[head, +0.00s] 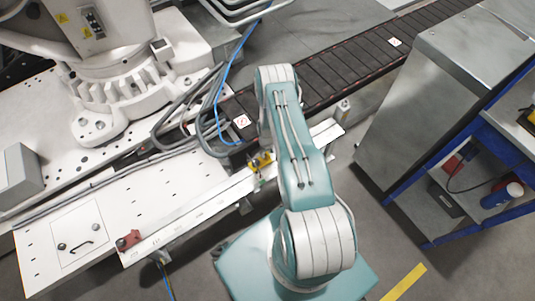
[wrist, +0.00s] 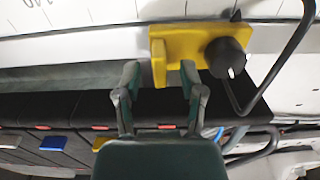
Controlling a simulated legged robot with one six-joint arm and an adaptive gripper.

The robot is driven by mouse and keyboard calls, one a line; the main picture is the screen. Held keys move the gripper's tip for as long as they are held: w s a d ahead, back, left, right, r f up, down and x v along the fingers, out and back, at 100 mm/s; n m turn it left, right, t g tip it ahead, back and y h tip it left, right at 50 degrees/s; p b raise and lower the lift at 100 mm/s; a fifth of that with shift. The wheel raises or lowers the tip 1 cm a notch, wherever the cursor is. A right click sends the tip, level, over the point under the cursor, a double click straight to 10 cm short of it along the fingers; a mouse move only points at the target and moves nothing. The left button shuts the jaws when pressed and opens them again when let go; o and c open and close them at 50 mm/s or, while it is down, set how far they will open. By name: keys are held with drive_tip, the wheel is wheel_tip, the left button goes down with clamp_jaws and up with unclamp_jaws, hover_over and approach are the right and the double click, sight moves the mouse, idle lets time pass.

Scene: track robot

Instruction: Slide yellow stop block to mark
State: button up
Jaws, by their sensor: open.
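The yellow stop block (head: 262,160) sits on the white rail, just left of my arm in the head view. In the wrist view the yellow stop block (wrist: 185,42) is at top centre, with a black knob on its right side. My gripper (wrist: 160,72) is open, its two fingers apart, just below the block. The block's lower left tab shows between the fingertips; I cannot tell whether they touch it. The white rail (wrist: 100,15) bears tick lines and partly cut-off numerals at the top left. I cannot tell which line is the mark. In the head view my arm hides the gripper.
A dark roller conveyor (head: 340,72) runs beyond the rail. A red block (head: 128,240) sits at the rail's left end. Blue and black cables (head: 215,110) hang near the yellow block. A metal cabinet (head: 425,85) and blue shelf stand at the right.

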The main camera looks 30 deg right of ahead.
wheel_tip(320, 180, up, 11)
idle(0.4)
idle(0.4)
drive_tip(key=w+a+r+t, duration=0.1)
drive_tip(key=a+r, duration=0.2)
drive_tip(key=r, duration=0.9)
drive_tip(key=a+r+t, duration=0.1)
drive_tip(key=a+r, duration=0.2)
drive_tip(key=r, duration=0.9)
drive_tip(key=w+a+r+t, duration=0.1)
drive_tip(key=a+r, duration=0.2)
drive_tip(key=r, duration=0.9)
drive_tip(key=s+a+r+t, duration=0.1)
drive_tip(key=s+a+r, duration=0.5)
drive_tip(key=s+r, duration=0.55)
drive_tip(key=s+a+r, duration=0.2)
drive_tip(key=s+r, duration=0.1)
drive_tip(key=s, duration=0.2)
drive_tip(key=s+a+r+t, duration=0.1)
drive_tip(key=s+a+r, duration=0.1)
drive_tip(key=s, duration=0.4)
drive_tip(key=shift+s+a+r+t, duration=0.15)
drive_tip(key=shift+a+r+t, duration=0.15)
drive_tip(key=shift+r, duration=0.15)
